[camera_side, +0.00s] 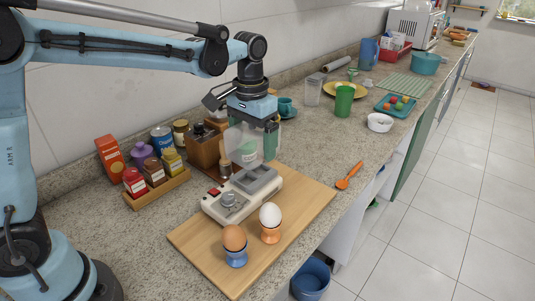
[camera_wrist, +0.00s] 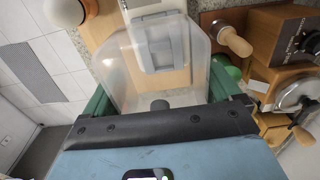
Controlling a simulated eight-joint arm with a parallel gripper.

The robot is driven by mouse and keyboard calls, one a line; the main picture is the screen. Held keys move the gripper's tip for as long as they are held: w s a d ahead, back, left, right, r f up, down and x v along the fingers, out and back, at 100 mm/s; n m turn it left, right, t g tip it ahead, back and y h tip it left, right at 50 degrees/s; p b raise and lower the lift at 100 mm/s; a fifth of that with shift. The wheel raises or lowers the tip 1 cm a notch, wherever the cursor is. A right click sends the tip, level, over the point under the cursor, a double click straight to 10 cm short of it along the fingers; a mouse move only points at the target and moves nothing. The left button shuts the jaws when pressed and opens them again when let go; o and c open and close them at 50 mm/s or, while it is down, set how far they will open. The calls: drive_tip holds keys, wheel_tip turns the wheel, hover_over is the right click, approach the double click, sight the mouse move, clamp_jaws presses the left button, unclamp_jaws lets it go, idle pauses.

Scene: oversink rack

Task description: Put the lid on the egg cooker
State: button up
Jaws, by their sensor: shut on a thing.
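The clear lid (camera_side: 240,150) is held between the green fingers of my gripper (camera_side: 256,143), above the egg cooker. In the wrist view the lid (camera_wrist: 130,75) spans between both fingers of my gripper (camera_wrist: 160,98), with a dark knob at its near side. The cooker (camera_wrist: 160,45) shows partly through the lid in the wrist view. The lid looks apart from the cooker.
A brown egg (camera_side: 234,237) in a blue cup and a white egg (camera_side: 270,214) in an orange cup stand on the board (camera_side: 196,249). A spice rack (camera_side: 158,190), jars and a brown grinder (camera_side: 204,150) stand behind left. An orange spoon (camera_side: 349,177) lies right.

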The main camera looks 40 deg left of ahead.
sight(254, 174)
drive_tip(key=shift+f, duration=0.15)
drive_tip(key=shift+f, duration=2.5)
drive_tip(key=shift+f, duration=1)
idle(0.8)
drive_tip(key=o, duration=0.8)
